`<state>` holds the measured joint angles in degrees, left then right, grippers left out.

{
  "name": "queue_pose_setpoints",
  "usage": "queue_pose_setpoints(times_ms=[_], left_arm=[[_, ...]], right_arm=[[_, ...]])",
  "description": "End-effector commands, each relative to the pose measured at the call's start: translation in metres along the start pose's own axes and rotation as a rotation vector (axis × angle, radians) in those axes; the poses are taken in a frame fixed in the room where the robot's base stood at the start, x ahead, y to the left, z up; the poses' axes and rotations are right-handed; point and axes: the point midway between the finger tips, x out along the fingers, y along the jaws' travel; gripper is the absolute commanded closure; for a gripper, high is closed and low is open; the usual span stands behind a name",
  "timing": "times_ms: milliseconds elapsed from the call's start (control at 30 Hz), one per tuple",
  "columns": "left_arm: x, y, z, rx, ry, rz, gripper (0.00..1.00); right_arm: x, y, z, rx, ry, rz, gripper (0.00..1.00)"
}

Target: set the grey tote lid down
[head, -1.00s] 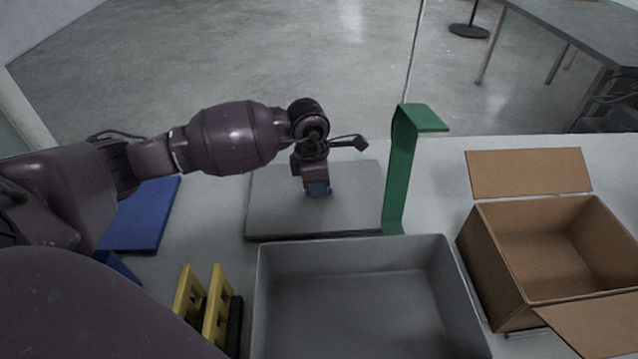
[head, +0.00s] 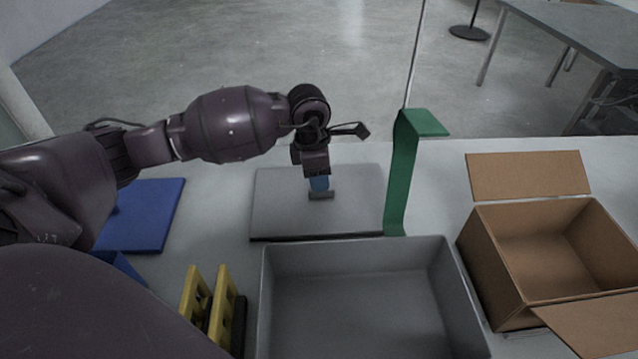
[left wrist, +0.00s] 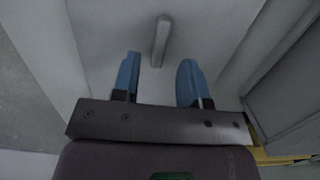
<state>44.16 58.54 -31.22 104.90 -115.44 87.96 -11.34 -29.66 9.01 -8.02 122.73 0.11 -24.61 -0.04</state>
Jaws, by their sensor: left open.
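The grey tote lid (head: 280,210) lies flat on the table behind the open grey tote (head: 360,305). Its small bar handle (head: 321,195) stands up near its middle and also shows in the left wrist view (left wrist: 161,41). My left gripper (head: 319,184) is above the lid, just over the handle. In the left wrist view its two blue fingers (left wrist: 157,82) are apart with nothing between them, and the handle lies beyond the fingertips. My right gripper is not in view.
A green bent stand (head: 402,170) rises close to the lid's right edge. An open cardboard box (head: 550,255) stands at the right. A blue panel (head: 146,217) and yellow slotted pieces (head: 220,305) are at the left. Table behind the box is clear.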

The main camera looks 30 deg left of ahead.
Motion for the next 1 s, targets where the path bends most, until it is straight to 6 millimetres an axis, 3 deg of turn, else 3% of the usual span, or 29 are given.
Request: queue_pose_setpoints(times_ms=[33,100,400,600,1000], left_arm=[[-0.017,0.001,0.001,0.002,-0.004,0.009,0.60],[-0.031,0.001,0.001,0.001,-0.003,0.009,0.60],[-0.074,0.000,0.000,0.000,-0.001,0.004,0.60],[-0.084,0.000,0.000,0.000,-0.001,0.002,0.60],[-0.084,0.000,0.000,0.000,0.000,0.000,0.60]], right_arm=[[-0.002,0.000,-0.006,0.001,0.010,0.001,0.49],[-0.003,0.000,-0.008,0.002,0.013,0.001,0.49],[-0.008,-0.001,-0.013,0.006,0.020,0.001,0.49],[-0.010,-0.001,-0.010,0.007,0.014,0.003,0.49],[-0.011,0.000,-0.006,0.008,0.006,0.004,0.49]])
